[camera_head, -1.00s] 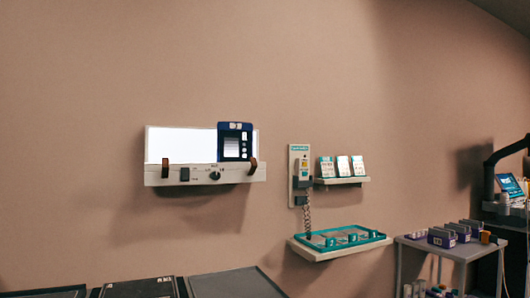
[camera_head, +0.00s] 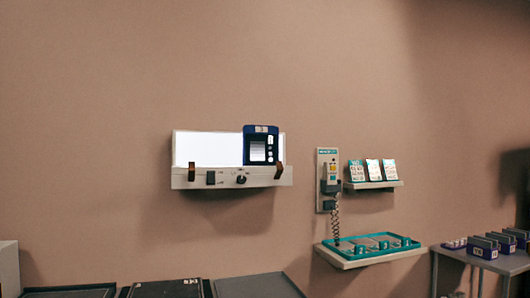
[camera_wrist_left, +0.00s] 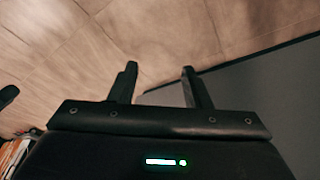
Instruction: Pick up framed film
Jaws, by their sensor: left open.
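The framed film (camera_head: 261,146) is a dark blue frame with a pale picture and small light marks. It stands upright on the right part of the lit white light box (camera_head: 208,149) on the wall, in the head view. Brown clips (camera_head: 191,171) sit at the ledge's left and right ends. My left gripper (camera_wrist_left: 160,72) shows only in the left wrist view. Its two dark fingers are apart with nothing between them, above a tiled floor and a grey surface. My right gripper is in neither view.
A wall shelf with a teal tray (camera_head: 370,246) is right of the light box, below a corded handset (camera_head: 329,180) and a card shelf (camera_head: 374,184). A grey table (camera_head: 470,257) stands at the right. Dark flat panels (camera_head: 165,289) line the bottom edge.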

